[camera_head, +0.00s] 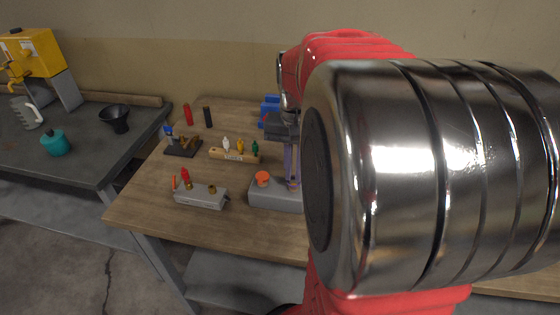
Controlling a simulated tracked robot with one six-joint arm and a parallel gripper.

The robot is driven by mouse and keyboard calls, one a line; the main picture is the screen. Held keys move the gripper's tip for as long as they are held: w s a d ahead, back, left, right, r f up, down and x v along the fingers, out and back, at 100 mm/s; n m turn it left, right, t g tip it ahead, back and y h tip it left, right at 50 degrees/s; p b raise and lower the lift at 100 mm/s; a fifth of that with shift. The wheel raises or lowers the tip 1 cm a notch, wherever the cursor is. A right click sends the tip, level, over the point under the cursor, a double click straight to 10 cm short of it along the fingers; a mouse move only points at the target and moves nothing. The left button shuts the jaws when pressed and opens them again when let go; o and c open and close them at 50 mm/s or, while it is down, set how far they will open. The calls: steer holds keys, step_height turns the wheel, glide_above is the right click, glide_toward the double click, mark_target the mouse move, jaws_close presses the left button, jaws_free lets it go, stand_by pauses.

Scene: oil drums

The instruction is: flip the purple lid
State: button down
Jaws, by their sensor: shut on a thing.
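My gripper (291,178) points down over a grey box (275,200) on the wooden table, to the left of my large arm link. It is shut on a narrow purple piece, the purple lid (289,160), which shows as a slim upright strip between the fingers. A small brassy part shows at the fingertips, just above the box top. An orange knob (262,178) sits on the same box, left of my gripper. My arm hides the right part of the box.
On the wooden table (150,207) stand a grey block with red and brass fittings (201,195), a wooden block with coloured pieces (234,155), a dark stand (183,147), and red (188,114) and black (208,117) cylinders. A blue object (270,107) stands behind my gripper.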

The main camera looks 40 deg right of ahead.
steer(key=shift+a, duration=0.1)
steer(key=shift+s, duration=0.15)
stand_by(0.3)
steer(key=shift+s+a+f+t+h, duration=0.2)
steer(key=shift+a+f+t+h, duration=0.1)
steer(key=shift+t+h, duration=0.3)
steer(key=shift+s+a+f+t+h, duration=0.2)
steer(key=shift+a+f+t+h, duration=0.15)
steer(key=shift+h, duration=0.45)
steer(key=shift+s+a+f+t+h, duration=0.15)
steer(key=shift+f+t+h, duration=0.25)
steer(key=shift+t+h, duration=0.15)
steer(key=shift+s+a+f+t+h, duration=0.15)
steer(key=shift+f+t+h, duration=0.2)
steer(key=shift+t+h, duration=0.2)
steer(key=c, duration=1.8)
jaws_free()
steer(key=shift+c, duration=0.2)
